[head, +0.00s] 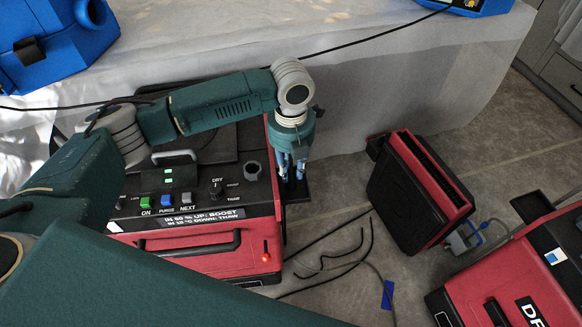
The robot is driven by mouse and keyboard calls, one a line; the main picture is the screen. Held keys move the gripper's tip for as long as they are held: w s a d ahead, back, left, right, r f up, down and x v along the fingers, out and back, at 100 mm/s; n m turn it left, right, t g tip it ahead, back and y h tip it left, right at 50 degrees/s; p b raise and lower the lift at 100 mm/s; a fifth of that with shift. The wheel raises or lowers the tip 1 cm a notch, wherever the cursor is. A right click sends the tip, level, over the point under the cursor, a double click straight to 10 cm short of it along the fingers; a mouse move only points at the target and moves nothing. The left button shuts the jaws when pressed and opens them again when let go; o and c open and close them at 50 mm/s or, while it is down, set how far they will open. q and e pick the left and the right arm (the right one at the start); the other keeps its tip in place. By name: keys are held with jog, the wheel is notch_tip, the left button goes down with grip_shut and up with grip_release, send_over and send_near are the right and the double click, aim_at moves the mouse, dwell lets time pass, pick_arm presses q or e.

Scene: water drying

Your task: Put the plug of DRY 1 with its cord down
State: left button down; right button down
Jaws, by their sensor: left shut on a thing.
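My left gripper (293,175) points down beside the right side of a red and black machine with a control panel (195,200). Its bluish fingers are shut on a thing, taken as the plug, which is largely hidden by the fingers. Black cord (340,262) lies in loose bends on the floor below and to the right of the gripper. A thinner grey cord runs there too, near a blue tag (388,295). Whether either cord leads to the held plug I cannot tell. My right gripper is out of view.
A red and black unit (415,190) stands on the floor to the right, with a grey connector (463,238) beside it. Another red machine (530,275), lettered "DR", is at the lower right. A sheet-covered surface (400,70) lies behind.

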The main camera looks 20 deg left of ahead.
pick_arm(q)
jog(key=shift+f, duration=0.15)
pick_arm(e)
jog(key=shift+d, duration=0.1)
pick_arm(q)
jog(key=c, duration=1.6)
grip_release()
jog(key=shift+c, duration=0.2)
jog(key=shift+o, duration=0.6)
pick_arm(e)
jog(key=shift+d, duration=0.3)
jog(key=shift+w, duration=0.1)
pick_arm(q)
notch_tip(320, 180, up, 12)
jog(key=b, duration=0.1)
jog(key=shift+r+b, duration=0.2)
jog(key=shift+b, duration=0.15)
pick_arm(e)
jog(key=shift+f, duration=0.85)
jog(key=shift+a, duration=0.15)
pick_arm(q)
jog(key=shift+f, duration=0.1)
